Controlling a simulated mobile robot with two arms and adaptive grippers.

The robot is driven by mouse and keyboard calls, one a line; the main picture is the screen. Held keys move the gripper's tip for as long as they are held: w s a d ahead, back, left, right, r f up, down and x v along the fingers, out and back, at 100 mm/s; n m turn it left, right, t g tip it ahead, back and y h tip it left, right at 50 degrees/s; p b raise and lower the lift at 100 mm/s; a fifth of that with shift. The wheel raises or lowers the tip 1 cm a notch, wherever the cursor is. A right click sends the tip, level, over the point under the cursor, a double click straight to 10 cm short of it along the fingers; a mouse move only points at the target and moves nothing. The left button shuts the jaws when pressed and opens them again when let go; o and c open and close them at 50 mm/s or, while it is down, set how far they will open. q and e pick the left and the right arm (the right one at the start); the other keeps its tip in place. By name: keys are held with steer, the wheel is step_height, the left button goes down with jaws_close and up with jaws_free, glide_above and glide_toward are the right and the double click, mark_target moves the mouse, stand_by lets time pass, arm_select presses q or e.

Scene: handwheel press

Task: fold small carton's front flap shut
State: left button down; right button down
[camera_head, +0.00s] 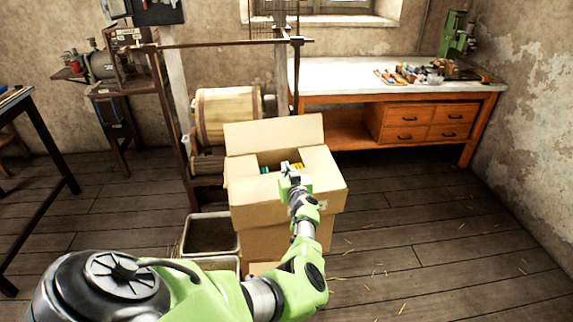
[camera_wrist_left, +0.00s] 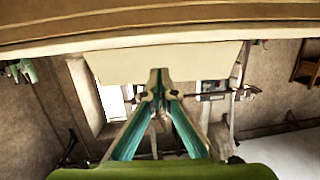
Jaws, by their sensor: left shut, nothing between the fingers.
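The small carton (camera_head: 259,208) stands in the middle of the head view, its top partly open. Its back flap (camera_head: 275,133) stands up, and a dark gap with small coloured items (camera_head: 266,169) shows inside. My left gripper (camera_head: 289,180) is shut and empty at the carton's front top edge; I cannot tell whether it touches. The gripper and forearm hide part of the front, and the front flap's exact angle is unclear. In the left wrist view the shut fingers (camera_wrist_left: 159,82) point toward a pale cardboard panel (camera_wrist_left: 115,62). My right gripper is not in view.
Another cardboard box (camera_head: 262,240) is under the carton. Grey bins (camera_head: 207,236) stand at its left. A press with a wooden drum (camera_head: 225,115) is behind. A workbench (camera_head: 400,88) with tools stands at the back right. The floor at the right is clear except for straw bits.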

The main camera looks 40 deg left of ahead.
arm_select(q)
steer(key=shift+w+a+f+b, duration=0.2)
steer(key=shift+a+f+b, duration=0.05)
steer(key=shift+f+b, duration=0.25)
steer(key=shift+w+a+f+b, duration=0.15)
steer(key=shift+a+f+b, duration=0.1)
steer(key=shift+f+b, duration=0.25)
steer(key=shift+r+p, duration=0.5)
steer(key=shift+p, duration=0.2)
steer(key=r+p, duration=0.2)
steer(key=p, duration=0.1)
steer(key=r+p, duration=0.1)
steer(key=shift+s+d+r, duration=0.15)
steer(key=shift+d+r, duration=0.1)
steer(key=shift+r, duration=0.15)
steer(key=s+d+r+p, duration=0.4)
steer(key=d+r+p, duration=0.1)
steer(key=p, duration=0.6)
steer(key=shift+s+d+r, duration=0.2)
steer(key=shift+d, duration=0.4)
